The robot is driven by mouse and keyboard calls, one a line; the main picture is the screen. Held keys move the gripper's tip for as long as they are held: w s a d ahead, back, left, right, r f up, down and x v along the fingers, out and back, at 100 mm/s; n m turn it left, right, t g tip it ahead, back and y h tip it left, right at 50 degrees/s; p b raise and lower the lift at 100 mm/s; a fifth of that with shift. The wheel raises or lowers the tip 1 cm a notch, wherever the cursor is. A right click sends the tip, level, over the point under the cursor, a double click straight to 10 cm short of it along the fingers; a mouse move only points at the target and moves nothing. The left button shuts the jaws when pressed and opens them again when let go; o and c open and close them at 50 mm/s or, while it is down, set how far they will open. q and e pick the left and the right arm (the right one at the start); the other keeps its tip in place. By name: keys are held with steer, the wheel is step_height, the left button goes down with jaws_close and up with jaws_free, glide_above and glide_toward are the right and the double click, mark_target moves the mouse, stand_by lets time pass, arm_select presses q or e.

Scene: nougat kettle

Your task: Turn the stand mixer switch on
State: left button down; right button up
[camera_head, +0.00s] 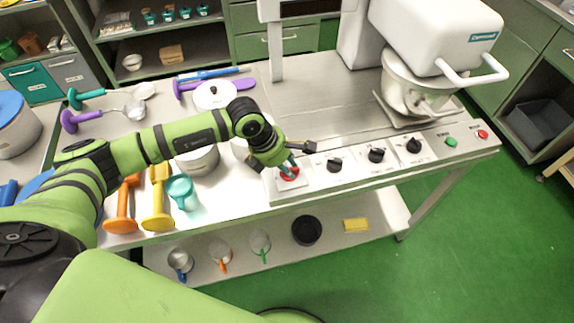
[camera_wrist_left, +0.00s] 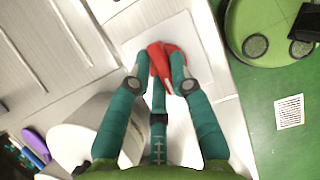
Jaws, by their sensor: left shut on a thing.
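The stand mixer (camera_head: 440,40) is white with a metal bowl (camera_head: 400,85) and stands at the right end of the steel bench. A red rotary switch (camera_head: 289,175) sits at the left end of the sloped control panel (camera_head: 325,177). My left gripper (camera_head: 290,165) reaches down onto this switch. In the left wrist view its teal fingers (camera_wrist_left: 162,75) are closed on both sides of the red switch (camera_wrist_left: 163,55), whose handle sits at an angle. The fingers partly hide the switch. My right gripper is not in view.
Three black knobs (camera_head: 376,155) sit along the panel, with a green button (camera_head: 451,142) and a red button (camera_head: 482,134) at its right end. A teal cup (camera_head: 183,192), a yellow tool (camera_head: 158,205) and an orange tool (camera_head: 122,208) lie left of my gripper.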

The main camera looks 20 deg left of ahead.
arm_select(q)
steer(key=shift+f+m+b, duration=0.2)
steer(key=shift+m+b, duration=0.1)
steer(key=shift+b, duration=0.4)
steer(key=m+g+b, duration=0.1)
steer(key=m+b, duration=0.3)
steer(key=b, duration=0.2)
steer(key=m+g+b, duration=0.2)
steer(key=m+b, duration=0.2)
steer(key=b, duration=0.2)
steer(key=m+g+b, duration=0.1)
steer(key=m+b, duration=0.3)
steer(key=b, duration=0.2)
steer(key=shift+w+d+g, duration=0.3)
steer(key=shift+w, duration=0.05)
steer(key=shift+m+g+b, duration=0.4)
steer(key=shift+m+b, duration=0.7)
steer(key=shift+m, duration=0.1)
steer(key=shift+d+r+m+g+y+b, duration=0.15)
steer(key=shift+m+g+y+b, duration=0.45)
steer(key=shift+m, duration=0.7)
steer(key=shift+t, duration=0.3)
steer(key=c, duration=1.1)
jaws_free()
steer(key=shift+r, duration=0.1)
